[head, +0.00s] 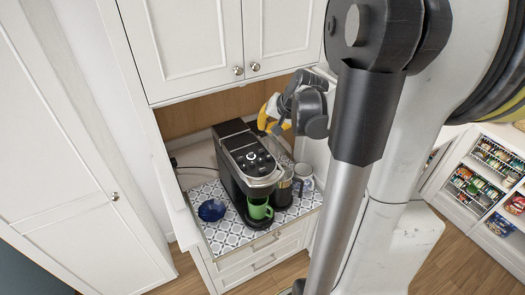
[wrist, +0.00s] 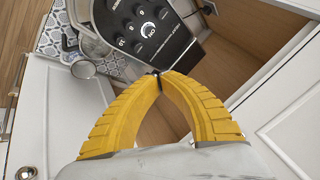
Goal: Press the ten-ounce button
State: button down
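The black and silver coffee machine (head: 236,150) stands on the patterned counter in the head view. Its button panel (wrist: 165,55) shows in the wrist view, with a ringed ON button (wrist: 149,30) and several round buttons around it. The button that seems to be marked 10 (wrist: 122,42) is at the panel's left. My gripper (wrist: 160,73) has its yellow fingers together at the tips, with nothing visible held. The tips appear in front of the panel's lower edge, right of and below that button. In the head view my gripper (head: 265,122) is behind and right of the machine top.
A green mug (head: 260,211) stands at the machine's front. A blue bowl (head: 211,210) is at its left; a metal pitcher (head: 283,193) and a white mug (head: 303,174) are at its right. White upper cabinets (head: 200,45) hang above the nook.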

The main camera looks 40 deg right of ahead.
jog(key=b, duration=0.7)
send_near(263, 154)
jog(key=x, duration=0.3)
jog(key=w+x, duration=0.1)
jog(key=x, duration=0.1)
jog(key=shift+w+d+r, duration=0.1)
jog(key=shift+r, duration=0.1)
jog(key=shift+f, duration=0.1)
dwell(0.7)
jog(key=shift+f+b, duration=0.3)
jog(key=shift+b, duration=0.1)
jog(key=shift+f+b, duration=0.75)
jog(key=shift+f, duration=0.05)
dwell(0.8)
jog(key=shift+r, duration=0.15)
jog(key=shift+r+p, duration=0.9)
jog(key=shift+r, duration=0.2)
jog(key=shift+r+p, duration=1.75)
jog(key=shift+r, duration=0.75)
